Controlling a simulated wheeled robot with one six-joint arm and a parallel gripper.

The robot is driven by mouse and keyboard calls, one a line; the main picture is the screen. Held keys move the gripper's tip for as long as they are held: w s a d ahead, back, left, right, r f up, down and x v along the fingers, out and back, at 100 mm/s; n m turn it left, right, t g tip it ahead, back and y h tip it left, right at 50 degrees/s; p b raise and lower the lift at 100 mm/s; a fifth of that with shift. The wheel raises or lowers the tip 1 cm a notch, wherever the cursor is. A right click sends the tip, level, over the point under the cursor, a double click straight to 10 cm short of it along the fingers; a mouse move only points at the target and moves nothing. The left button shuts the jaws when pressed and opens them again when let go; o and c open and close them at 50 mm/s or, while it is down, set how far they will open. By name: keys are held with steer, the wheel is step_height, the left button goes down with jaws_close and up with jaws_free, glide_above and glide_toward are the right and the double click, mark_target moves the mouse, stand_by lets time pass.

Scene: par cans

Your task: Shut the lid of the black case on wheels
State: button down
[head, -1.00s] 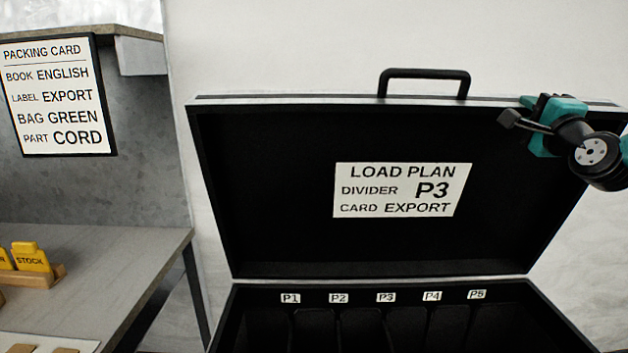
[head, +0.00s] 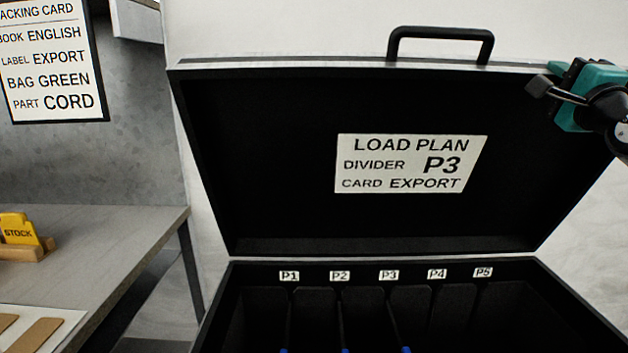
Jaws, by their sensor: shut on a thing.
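The black case (head: 572,290) stands open in the middle and right of the head view. Its lid (head: 270,150) is raised and leans back, its inner face towards me. A black handle (head: 440,32) sits on the lid's top edge. A load plan card (head: 410,163) is on the inside of the lid. My gripper (head: 550,88) is at the lid's top edge near the right corner, shut on the lid's rim. The exact contact of the fingers is partly hidden. The case's wheels are out of view.
Slots labelled P1 to P5 (head: 389,275) run along the case's back, with blue-tipped parts (head: 345,350) at the bottom edge. A grey table (head: 110,240) with a yellow STOCK block (head: 18,230) stands at left. A packing card (head: 50,60) hangs above it. A pale wall is behind the lid.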

steer(key=shift+f, duration=0.2)
steer(key=shift+s+f+b, duration=0.4)
steer(key=shift+s+b, duration=0.05)
steer(key=shift+b, duration=0.55)
steer(key=shift+t, duration=0.7)
steer(key=b+v, duration=0.2)
steer(key=b, duration=0.1)
steer(key=b+v, duration=0.3)
steer(key=b, duration=0.1)
steer(key=shift+s+r, duration=0.25)
steer(key=shift+r, duration=0.1)
steer(key=shift+c, duration=2.4)
jaws_free()
steer(key=shift+r, duration=0.1)
